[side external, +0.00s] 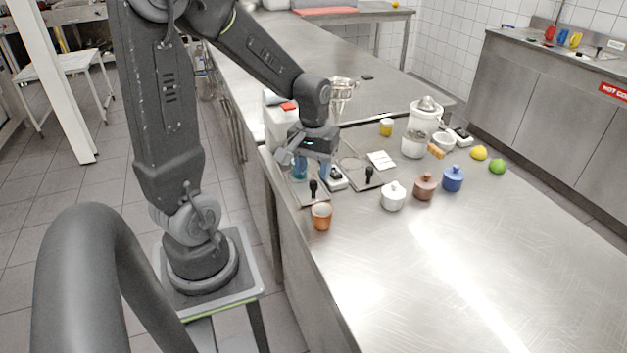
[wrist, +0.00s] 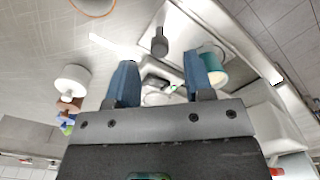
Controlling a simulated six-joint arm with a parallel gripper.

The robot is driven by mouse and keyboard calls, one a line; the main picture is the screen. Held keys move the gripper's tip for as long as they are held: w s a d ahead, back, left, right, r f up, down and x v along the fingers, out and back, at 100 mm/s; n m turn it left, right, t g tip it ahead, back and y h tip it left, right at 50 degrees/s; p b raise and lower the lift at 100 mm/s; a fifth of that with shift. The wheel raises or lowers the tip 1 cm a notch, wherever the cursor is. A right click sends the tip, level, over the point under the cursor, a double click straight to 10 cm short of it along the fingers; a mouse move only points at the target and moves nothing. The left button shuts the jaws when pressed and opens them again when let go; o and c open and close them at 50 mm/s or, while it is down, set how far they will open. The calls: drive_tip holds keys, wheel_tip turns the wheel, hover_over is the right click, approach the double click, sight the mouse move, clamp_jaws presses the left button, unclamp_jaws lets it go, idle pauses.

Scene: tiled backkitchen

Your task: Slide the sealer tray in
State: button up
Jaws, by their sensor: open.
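The sealer tray (side external: 297,191) is a flat metal plate with an upright black knob (side external: 313,188) at its near end, left on the steel counter in the side view. In the wrist view the knob (wrist: 159,42) stands just beyond my fingertips, between their lines, with the plate (wrist: 180,32) around it. A teal cup (wrist: 208,65) is by the tray, beside my right-hand finger. The white sealer body with a red top (side external: 283,122) stands behind. My gripper (side external: 314,172) is open and empty, low behind the knob, its blue fingers apart. Contact with the tray cannot be told.
An orange cup (side external: 321,216) stands close in front of the knob. A second plate with a black knob (side external: 369,176) lies to the right. White (side external: 393,196), brown (side external: 425,187) and blue (side external: 453,179) lidded jars stand farther right. The near right counter is clear.

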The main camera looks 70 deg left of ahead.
sight(313, 181)
drive_tip(key=shift+f, duration=1.85)
drive_tip(key=shift+c, duration=0.4)
clamp_jaws()
drive_tip(key=shift+a, duration=0.1)
